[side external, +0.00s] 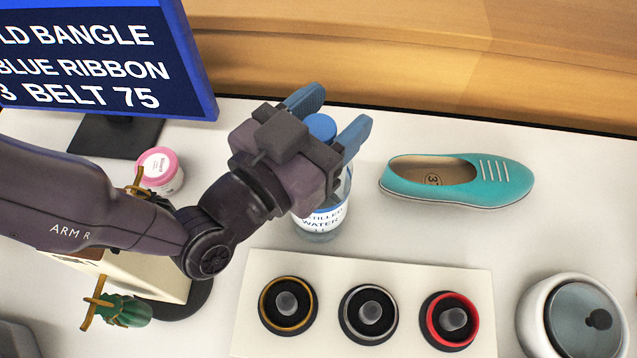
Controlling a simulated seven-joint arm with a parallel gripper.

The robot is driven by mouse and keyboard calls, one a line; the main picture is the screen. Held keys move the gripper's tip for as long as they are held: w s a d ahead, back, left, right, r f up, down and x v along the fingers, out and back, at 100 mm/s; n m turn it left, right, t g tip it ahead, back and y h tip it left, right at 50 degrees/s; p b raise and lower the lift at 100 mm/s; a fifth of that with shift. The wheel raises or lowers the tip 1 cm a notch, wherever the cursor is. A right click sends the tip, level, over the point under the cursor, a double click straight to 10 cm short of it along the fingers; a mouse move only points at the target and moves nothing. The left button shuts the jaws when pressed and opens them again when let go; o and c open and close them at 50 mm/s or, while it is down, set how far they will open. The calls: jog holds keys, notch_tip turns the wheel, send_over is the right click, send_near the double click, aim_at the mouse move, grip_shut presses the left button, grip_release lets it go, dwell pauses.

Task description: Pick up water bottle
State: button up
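The water bottle (322,221) is clear, with a blue cap and a white label reading "distilled water". It stands upright on the white table, right of my arm. My gripper (334,122) is over its upper part, with its two blue fingers spread apart. The blue cap shows between the fingers. The palm hides the middle of the bottle, and I cannot tell whether either finger touches it.
A teal shoe (500,183) lies to the right of the bottle. A white board (335,276) with three round ringed pieces is in front. A lidded white pot (535,312) stands at lower right. A pink-lidded jar (158,168) and a blue sign (100,60) are at left.

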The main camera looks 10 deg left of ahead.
grip_shut()
jog(key=shift+r, duration=0.2)
